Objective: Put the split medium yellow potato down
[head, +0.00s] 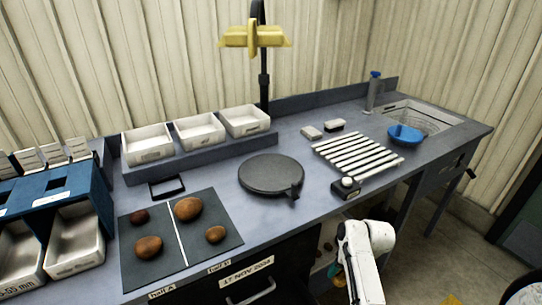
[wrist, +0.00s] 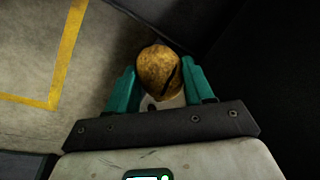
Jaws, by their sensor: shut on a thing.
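In the wrist view, my gripper (wrist: 160,76) is shut on a yellow-brown potato (wrist: 157,68), its teal fingers on either side. A dark split runs along the potato's right side. The potato is held over the floor in front of the bench. In the head view, my white arm is at the lower right, below the bench's front edge. A bit of teal finger and yellow shows at its left, mostly hidden by the arm.
A dark mat (head: 168,277) split into half A and half B holds several brown potatoes. A round black turntable (head: 271,174), a slatted rack (head: 357,155), white bins (head: 147,144) and a blue bowl (head: 405,135) stand on the bench. Bench top is clear between mat and turntable.

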